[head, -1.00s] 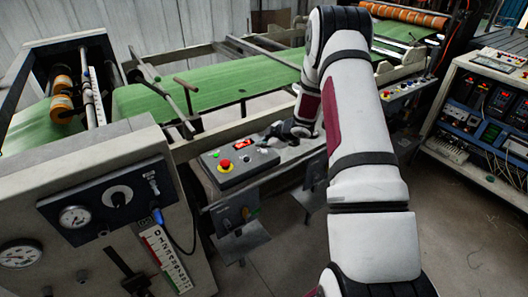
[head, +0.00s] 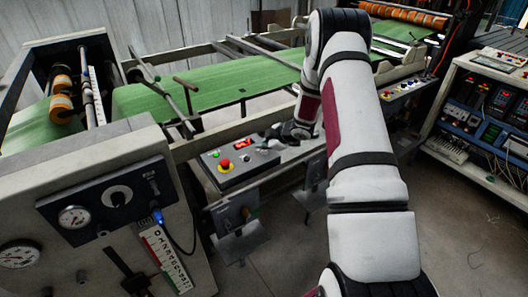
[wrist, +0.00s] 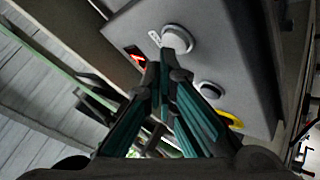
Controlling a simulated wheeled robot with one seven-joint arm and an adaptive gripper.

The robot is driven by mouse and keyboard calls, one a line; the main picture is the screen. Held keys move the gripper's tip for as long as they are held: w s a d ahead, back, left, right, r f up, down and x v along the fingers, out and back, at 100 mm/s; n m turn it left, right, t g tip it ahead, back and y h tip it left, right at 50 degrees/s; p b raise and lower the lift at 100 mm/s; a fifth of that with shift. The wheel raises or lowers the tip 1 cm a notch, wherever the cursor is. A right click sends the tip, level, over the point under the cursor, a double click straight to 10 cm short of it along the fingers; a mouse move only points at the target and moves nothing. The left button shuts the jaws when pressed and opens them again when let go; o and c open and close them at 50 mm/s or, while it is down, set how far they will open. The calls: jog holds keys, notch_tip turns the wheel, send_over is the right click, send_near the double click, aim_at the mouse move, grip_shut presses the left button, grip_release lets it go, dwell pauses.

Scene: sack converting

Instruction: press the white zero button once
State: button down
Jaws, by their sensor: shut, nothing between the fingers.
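A grey control box (head: 232,178) stands beside the green web machine. In the wrist view, a round white button (wrist: 177,38) with a small white label beside it sits on the box face (wrist: 240,60). My gripper (wrist: 167,72) is shut and empty, with its fingertips in front of the white button's lower edge. I cannot tell whether they touch it. In the head view, my gripper (head: 272,139) is at the box's far right end, partly hidden by my arm. A red display (head: 243,143) is lit on the box; its figures are too small to read.
A red mushroom button (head: 225,166) on a yellow ring and a green button (head: 215,154) share the box top. A gauge cabinet (head: 90,180) stands left and an instrument rack (head: 485,120) right.

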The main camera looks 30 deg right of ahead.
aim_at(263, 152)
jog(key=shift+f, duration=0.45)
dwell(0.7)
jog(key=shift+r, duration=0.9)
jog(key=shift+r+p, duration=1)
jog(key=shift+r, duration=1.5)
